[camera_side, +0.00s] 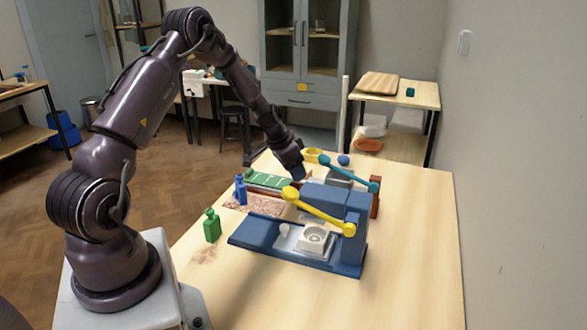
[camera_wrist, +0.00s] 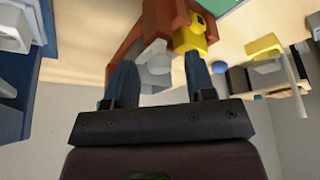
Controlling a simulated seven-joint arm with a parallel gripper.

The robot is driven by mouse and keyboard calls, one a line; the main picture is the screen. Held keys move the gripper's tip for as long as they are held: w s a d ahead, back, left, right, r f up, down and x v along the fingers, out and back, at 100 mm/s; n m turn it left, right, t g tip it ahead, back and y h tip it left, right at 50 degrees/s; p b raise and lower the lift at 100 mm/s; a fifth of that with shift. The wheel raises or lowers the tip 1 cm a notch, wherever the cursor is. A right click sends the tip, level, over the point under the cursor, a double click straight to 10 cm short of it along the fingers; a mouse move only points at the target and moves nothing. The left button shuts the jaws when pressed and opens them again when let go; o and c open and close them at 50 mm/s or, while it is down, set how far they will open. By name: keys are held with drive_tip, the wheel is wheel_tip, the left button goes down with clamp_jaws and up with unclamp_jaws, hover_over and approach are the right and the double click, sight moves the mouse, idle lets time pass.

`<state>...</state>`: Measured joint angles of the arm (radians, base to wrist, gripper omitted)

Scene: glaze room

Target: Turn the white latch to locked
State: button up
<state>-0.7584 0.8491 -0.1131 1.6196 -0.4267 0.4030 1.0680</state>
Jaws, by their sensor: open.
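My gripper (camera_wrist: 160,80) is open, with a blue-grey finger on each side of the wrist view. A pale, rounded knob-like part (camera_wrist: 158,58) shows between the fingers, in front of a red-brown frame (camera_wrist: 130,40). I cannot tell whether they touch it. In the side view my gripper (camera_side: 302,176) is behind the blue lever machine (camera_side: 350,205), and its fingertips are hard to make out. A small white knob (camera_side: 284,230) and a white block with a round recess (camera_side: 314,237) sit on the machine's near side. I cannot tell which white part is the latch.
A yellow lever (camera_side: 320,211) and a teal lever (camera_side: 345,172) stick out near my gripper. A green bottle (camera_side: 212,226) and a blue bottle (camera_side: 240,190) stand at left. A blue ball (camera_side: 344,160) lies behind. The table's front right is clear.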

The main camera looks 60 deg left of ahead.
drive_tip(key=c, duration=0.9)
drive_tip(key=shift+n, duration=0.4)
drive_tip(key=n+y, duration=0.1)
drive_tip(key=n, duration=0.2)
drive_tip(key=shift+d, duration=0.2)
drive_tip(key=n+g+y, duration=0.1)
drive_tip(key=n, duration=0.2)
drive_tip(key=shift+w+d+n+y, duration=0.1)
drive_tip(key=shift+n+y, duration=0.2)
drive_tip(key=shift+y, duration=0.1)
drive_tip(key=n+g, duration=0.1)
drive_tip(key=n, duration=0.2)
drive_tip(key=n+y, duration=0.1)
drive_tip(key=n, duration=0.2)
drive_tip(key=shift+g, duration=0.4)
drive_tip(key=shift+w, duration=0.1)
drive_tip(key=o, duration=0.9)
